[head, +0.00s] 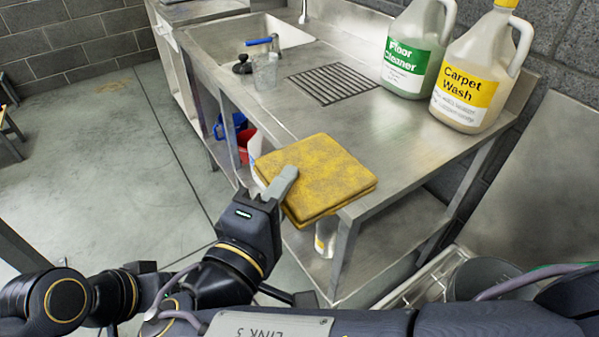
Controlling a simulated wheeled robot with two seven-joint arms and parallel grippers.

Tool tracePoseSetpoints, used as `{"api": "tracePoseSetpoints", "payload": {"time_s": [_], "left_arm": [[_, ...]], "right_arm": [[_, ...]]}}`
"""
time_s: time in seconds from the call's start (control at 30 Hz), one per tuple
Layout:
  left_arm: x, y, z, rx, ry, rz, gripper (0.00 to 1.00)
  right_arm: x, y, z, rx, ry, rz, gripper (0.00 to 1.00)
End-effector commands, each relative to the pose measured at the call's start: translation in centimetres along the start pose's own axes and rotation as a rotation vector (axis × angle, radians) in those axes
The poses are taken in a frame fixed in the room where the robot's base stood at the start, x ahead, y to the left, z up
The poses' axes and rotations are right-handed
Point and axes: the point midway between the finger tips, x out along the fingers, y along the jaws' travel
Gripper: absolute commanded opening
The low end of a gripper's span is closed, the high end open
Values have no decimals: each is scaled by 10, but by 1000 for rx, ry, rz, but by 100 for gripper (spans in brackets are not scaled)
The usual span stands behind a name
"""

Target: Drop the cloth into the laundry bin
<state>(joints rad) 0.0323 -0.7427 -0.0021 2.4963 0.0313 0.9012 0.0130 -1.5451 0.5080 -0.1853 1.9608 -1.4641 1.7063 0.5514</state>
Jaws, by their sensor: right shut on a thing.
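A folded yellow cloth (322,172) with brownish patches is at the near corner of the steel counter (345,112), partly past its edge. My right gripper (283,183) is shut on the cloth's near-left side. One grey finger lies over the top; the other finger is hidden. I cannot tell whether the cloth touches the counter or is held just above it. My left gripper is not visible. I cannot identify a laundry bin for sure; a grey round container (487,274) stands low at the lower right, partly hidden by my arm.
A Floor Cleaner jug (405,72) and a Carpet Wash jug (470,95) stand at the counter's back right. A sink (235,45) with a glass (264,75) beside it is farther left. Open floor lies left.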

Motion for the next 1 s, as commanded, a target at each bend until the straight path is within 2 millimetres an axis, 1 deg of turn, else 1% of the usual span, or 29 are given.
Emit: {"api": "tracePoseSetpoints", "payload": {"time_s": [0.03, 0.1, 0.23, 0.4, 0.67, 0.77, 0.87, 0.97, 1.0], "left_arm": [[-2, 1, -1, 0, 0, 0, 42], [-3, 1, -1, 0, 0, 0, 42], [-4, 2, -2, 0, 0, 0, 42], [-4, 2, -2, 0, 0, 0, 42], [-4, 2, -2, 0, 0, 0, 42], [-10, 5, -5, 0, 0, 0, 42], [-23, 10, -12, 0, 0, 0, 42], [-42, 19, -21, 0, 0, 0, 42], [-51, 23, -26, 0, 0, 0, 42]], "right_arm": [[-9, 6, 0, 3, 3, 0, 0], [-18, 9, 1, 3, 2, 1, 0], [-29, 14, 2, 1, 0, 1, 0], [-33, 15, 3, 1, -1, 0, 0], [-32, 15, 3, 1, -2, 0, 0], [-20, 21, 3, 0, -16, -2, 0], [11, 31, 3, -1, -43, -3, 0], [59, 44, 7, -4, -70, -5, 0], [82, 47, 11, -5, -77, -6, 0]]}}
